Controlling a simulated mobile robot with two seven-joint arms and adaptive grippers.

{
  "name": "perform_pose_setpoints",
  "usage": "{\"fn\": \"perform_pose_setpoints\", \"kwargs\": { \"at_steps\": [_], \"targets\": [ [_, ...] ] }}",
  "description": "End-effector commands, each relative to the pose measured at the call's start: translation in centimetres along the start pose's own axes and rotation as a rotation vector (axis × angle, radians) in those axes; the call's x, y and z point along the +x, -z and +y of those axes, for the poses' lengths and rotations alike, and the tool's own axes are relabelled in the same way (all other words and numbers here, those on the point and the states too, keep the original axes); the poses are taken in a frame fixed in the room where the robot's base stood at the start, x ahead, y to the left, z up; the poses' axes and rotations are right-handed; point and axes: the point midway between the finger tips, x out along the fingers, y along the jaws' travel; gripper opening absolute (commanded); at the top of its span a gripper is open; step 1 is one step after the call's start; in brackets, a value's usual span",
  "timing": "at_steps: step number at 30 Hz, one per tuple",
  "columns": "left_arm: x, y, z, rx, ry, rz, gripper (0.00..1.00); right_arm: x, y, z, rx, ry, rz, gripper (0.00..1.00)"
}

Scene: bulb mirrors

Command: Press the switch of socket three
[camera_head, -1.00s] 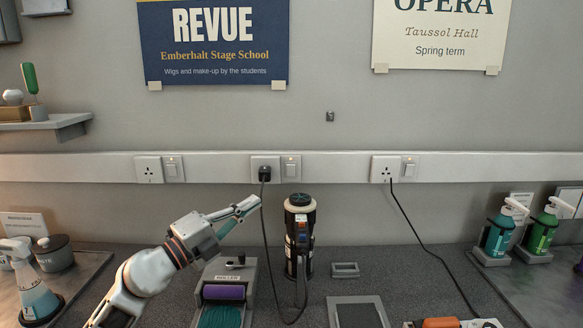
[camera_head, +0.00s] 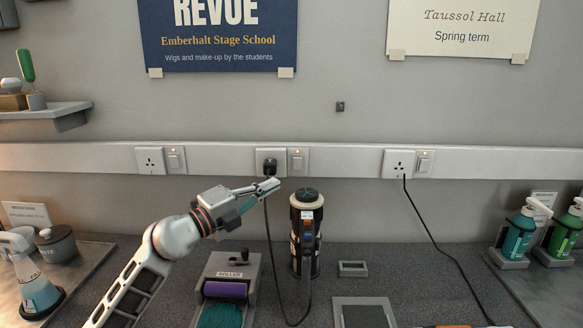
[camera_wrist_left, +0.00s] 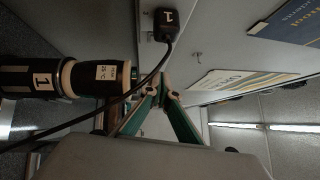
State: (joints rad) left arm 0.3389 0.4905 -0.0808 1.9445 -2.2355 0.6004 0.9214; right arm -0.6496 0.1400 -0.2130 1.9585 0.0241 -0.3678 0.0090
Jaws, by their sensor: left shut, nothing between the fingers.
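Three wall sockets, each with a rocker switch beside it, sit along the white trunking. The left socket (camera_head: 150,160) is empty, with its switch (camera_head: 175,160) to its right. The middle socket (camera_head: 264,156) holds a black plug (camera_head: 270,168), with its switch (camera_head: 298,160) to its right. The right socket (camera_head: 398,163) shows open holes, with its switch (camera_head: 424,163) to its right. I can read no socket numbers. My left gripper (camera_head: 274,184) is shut and empty, just below the middle socket. Its fingertips (camera_wrist_left: 165,78) also show in the left wrist view, near the plug (camera_wrist_left: 168,23) labelled 1.
A black cylindrical appliance (camera_head: 307,215) stands right of the gripper, with the plug's cable (camera_head: 269,245) hanging beside it. A roller stand (camera_head: 228,290) is below. Another cable (camera_head: 440,252) runs down from the right socket. Soap pumps (camera_head: 518,238) stand far right.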

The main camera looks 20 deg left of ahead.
Motion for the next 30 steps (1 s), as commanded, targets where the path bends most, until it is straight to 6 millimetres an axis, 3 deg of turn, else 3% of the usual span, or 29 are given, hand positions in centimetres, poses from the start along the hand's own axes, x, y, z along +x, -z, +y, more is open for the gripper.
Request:
{"fn": "perform_pose_setpoints", "kwargs": {
  "at_steps": [11, 21, 30],
  "targets": [
    [7.6, 0.0, -0.1, 0.002, 0.001, 0.001, 0.0, 0.1, 0.3, 0.1, 0.0, -0.001, 0.008, 0.51],
    [9.8, -2.6, 0.1, 0.001, -0.001, 0.0, 0.0, 0.7, -1.7, -0.3, 0.002, 0.003, -0.011, 0.51],
    [10.1, -2.8, 0.0, 0.001, 0.0, 0.001, 0.0, 0.8, -1.8, -0.3, 0.002, 0.003, -0.012, 0.51]
  ]
}}
